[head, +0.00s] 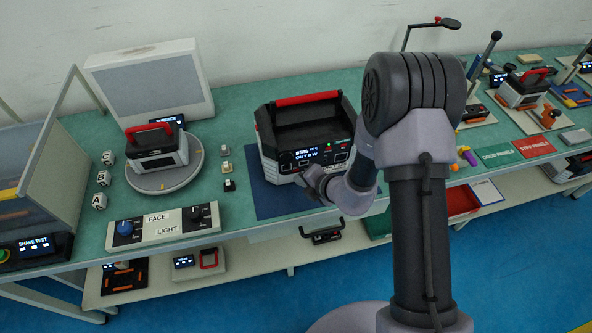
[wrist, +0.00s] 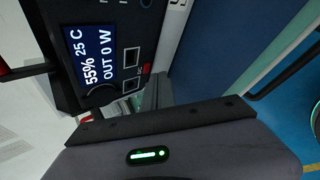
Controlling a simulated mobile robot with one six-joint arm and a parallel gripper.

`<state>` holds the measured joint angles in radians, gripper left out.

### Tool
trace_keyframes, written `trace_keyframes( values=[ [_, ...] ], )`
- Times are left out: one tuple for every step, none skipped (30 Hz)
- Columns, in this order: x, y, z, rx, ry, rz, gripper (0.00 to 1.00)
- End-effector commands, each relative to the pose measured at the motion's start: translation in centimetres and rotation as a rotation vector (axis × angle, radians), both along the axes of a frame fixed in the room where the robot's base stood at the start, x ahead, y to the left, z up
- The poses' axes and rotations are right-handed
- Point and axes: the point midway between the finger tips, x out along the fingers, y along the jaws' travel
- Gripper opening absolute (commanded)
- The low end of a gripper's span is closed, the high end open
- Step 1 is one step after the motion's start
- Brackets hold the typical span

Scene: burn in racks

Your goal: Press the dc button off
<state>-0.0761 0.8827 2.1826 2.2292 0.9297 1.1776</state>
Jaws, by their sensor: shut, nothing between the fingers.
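The power station (head: 270,150), a pale and black box with a red handle (head: 306,98), stands on a blue mat. Its dark front panel shows in the wrist view turned on its side, with a lit display (wrist: 92,57) reading 55%, 25 C, OUT 0 W. Beside the display are two square outlined elements (wrist: 131,57), with small lettering that looks like DC and a small red mark (wrist: 147,69) near them. I cannot tell whether the button is pressed. My gripper (head: 312,180) is shut and empty, close in front of the panel's lower part. Contact is not clear.
A turntable (head: 150,187) with a smaller red-handled unit stands left, with a FACE/LIGHT control box (head: 162,226) in front of it. Small cubes lie between the turntable and the mat (head: 262,201). My arm hides part of the bench on the right.

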Motion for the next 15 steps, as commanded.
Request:
trace_keyframes(
  values=[
    [-0.1, 0.0, 0.0, 0.0, 0.001, -0.001, 0.0],
    [-0.1, -0.1, 0.0, 0.001, 0.0, -0.001, 0.0],
    [-0.1, 0.0, 0.0, 0.0, 0.0, 0.0, 0.0],
    [-0.1, 0.0, 0.0, 0.0, 0.0, 0.0, 0.0],
    [-0.1, 0.0, 0.0, 0.0, 0.0, 0.0, 0.0],
    [-0.1, 0.0, 0.0, 0.0, 0.0, 0.0, 0.0],
    [-0.2, -0.1, 0.0, 0.0, 0.0, 0.0, 0.0],
    [-0.3, -0.1, 0.0, 0.0, 0.001, -0.001, 0.0],
    [-0.6, -0.2, 0.0, 0.0, 0.001, -0.001, 0.0],
    [-1.0, -0.3, -0.1, 0.001, 0.0, -0.001, 0.0],
    [-1.4, -0.5, -0.1, 0.0, 0.002, -0.001, 0.0],
    [-2.0, -0.7, -0.1, 0.0, 0.001, -0.002, 0.0],
    [-2.4, -0.8, 0.0, 0.0, 0.001, -0.002, 0.0],
    [-2.8, -0.9, -0.1, 0.0, 0.001, -0.002, 0.0],
    [-3.3, -1.1, -0.1, 0.0, 0.002, -0.001, 0.0]
  ],
)
